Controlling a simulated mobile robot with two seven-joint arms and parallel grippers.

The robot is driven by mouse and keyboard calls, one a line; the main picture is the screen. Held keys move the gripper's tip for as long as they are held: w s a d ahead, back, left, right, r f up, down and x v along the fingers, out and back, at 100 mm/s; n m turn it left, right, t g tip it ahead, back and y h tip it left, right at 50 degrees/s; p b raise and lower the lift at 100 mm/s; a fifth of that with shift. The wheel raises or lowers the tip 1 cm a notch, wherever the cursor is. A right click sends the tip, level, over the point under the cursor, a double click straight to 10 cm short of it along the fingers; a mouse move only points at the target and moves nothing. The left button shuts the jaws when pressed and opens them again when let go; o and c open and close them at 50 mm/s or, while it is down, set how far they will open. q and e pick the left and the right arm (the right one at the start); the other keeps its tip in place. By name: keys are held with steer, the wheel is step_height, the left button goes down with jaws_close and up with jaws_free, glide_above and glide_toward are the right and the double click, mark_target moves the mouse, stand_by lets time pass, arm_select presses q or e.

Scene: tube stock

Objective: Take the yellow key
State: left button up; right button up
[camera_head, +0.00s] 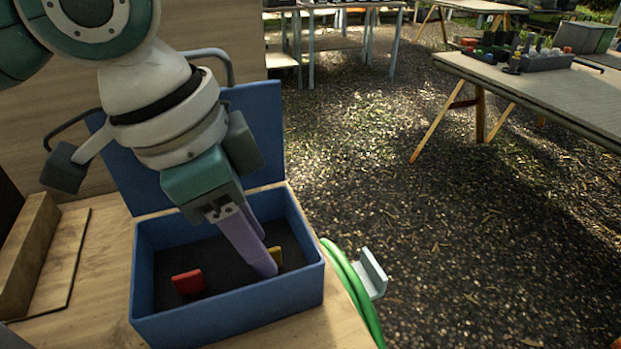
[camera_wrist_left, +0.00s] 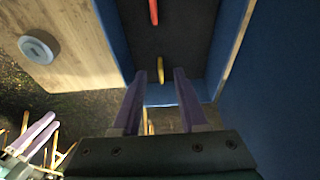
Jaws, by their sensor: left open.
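The yellow key (camera_head: 275,256) stands up from the dark floor of a blue open box (camera_head: 230,313), near its right end. It is partly hidden by my left gripper (camera_head: 266,272) in the head view. My left gripper is open and empty, its purple fingers reaching down into the box. In the left wrist view, the yellow key (camera_wrist_left: 160,70) lies between the lines of the two fingertips (camera_wrist_left: 160,78). I cannot tell whether they touch it. What looks like my right gripper (camera_wrist_left: 38,135) shows small at the lower left of that view.
A red key (camera_head: 188,282) stands in the box, left of the yellow one. The blue lid (camera_head: 266,130) stands open behind. The box walls surround my fingers. A green hose (camera_head: 350,285) hangs at the wooden table's right edge. Another table (camera_head: 535,85) stands far right.

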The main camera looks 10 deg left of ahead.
mark_target(276, 254)
arm_select(q)
steer(key=shift+x, duration=1.2)
jaws_close()
